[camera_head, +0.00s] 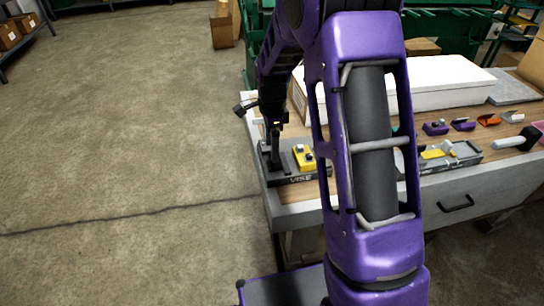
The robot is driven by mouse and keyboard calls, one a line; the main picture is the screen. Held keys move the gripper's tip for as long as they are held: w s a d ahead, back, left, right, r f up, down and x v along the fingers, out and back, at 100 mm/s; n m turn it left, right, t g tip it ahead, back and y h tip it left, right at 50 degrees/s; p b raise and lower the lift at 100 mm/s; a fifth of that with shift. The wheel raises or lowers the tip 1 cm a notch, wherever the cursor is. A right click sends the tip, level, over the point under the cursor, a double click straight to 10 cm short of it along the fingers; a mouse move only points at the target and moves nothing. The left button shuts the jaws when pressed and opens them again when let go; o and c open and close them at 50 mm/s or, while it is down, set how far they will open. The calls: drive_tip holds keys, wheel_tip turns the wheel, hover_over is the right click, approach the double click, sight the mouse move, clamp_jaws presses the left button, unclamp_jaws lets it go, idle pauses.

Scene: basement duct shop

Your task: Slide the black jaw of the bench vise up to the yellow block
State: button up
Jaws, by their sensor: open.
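The bench vise (295,179) sits at the left end of the workbench, with "VISE" lettered on its front. The yellow block (304,157) stands on the vise, towards its right. The black jaw (274,155) is at the left of the vise, with a visible gap between it and the yellow block. My gripper (273,124) points down just above the black jaw and is open. The fingertips are small and dark against the jaw, so I cannot tell whether they touch it. My purple arm hides the part of the bench right of the vise.
The workbench (450,188) carries a white box (445,82) at the back. A grey tray with yellow parts (440,155), several small purple and orange pieces, and a white-handled mallet (515,140) lie to the right. The floor left of the bench is clear.

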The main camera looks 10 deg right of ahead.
drive_tip(key=shift+f, duration=2.1)
clamp_jaws()
